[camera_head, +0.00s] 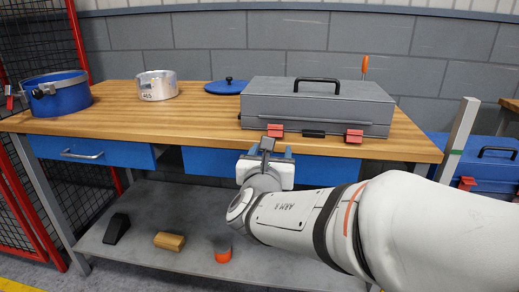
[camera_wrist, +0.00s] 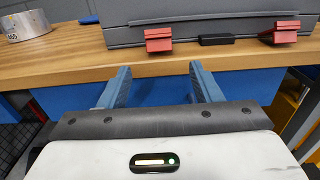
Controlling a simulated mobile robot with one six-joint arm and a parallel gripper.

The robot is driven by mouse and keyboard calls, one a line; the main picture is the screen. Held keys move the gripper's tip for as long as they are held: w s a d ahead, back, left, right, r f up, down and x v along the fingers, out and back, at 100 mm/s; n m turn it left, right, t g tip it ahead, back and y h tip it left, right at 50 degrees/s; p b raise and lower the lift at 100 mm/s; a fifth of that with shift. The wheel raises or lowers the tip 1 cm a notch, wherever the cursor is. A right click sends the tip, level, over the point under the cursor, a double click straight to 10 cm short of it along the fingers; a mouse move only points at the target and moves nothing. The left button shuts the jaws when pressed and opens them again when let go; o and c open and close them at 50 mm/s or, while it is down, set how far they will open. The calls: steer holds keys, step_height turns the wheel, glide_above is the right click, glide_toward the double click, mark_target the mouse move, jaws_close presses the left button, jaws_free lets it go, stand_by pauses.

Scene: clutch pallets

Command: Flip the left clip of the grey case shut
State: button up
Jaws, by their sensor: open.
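The grey case (camera_head: 315,100) sits on the wooden workbench with its lid down and a black handle on top. Its left clip (camera_head: 275,130) is a red block on the lower front face; it also shows in the wrist view (camera_wrist: 158,39). A matching right clip (camera_head: 354,135) is on the same face, also seen in the wrist view (camera_wrist: 286,32). I cannot tell for sure whether either clip is latched. My gripper (camera_wrist: 159,75) is open and empty, its blue fingers apart. It is in front of the bench edge, below the left clip and not touching it.
On the wooden bench (camera_head: 200,117) stand a blue pot (camera_head: 57,96), a silver ring (camera_head: 157,87) and a blue lid (camera_head: 228,87). Blue drawers (camera_head: 95,152) hang under the bench front. A lower shelf (camera_head: 150,210) holds a few small items. A grey post (camera_head: 458,138) stands right.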

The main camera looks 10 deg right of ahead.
mark_target(276, 134)
steer(key=b+x, duration=0.1)
steer(key=x, duration=0.6)
steer(key=shift+w+b, duration=0.3)
steer(key=shift+b, duration=0.1)
steer(key=shift+c, duration=0.4)
steer(key=c, duration=0.9)
steer(key=shift+d+r, duration=0.1)
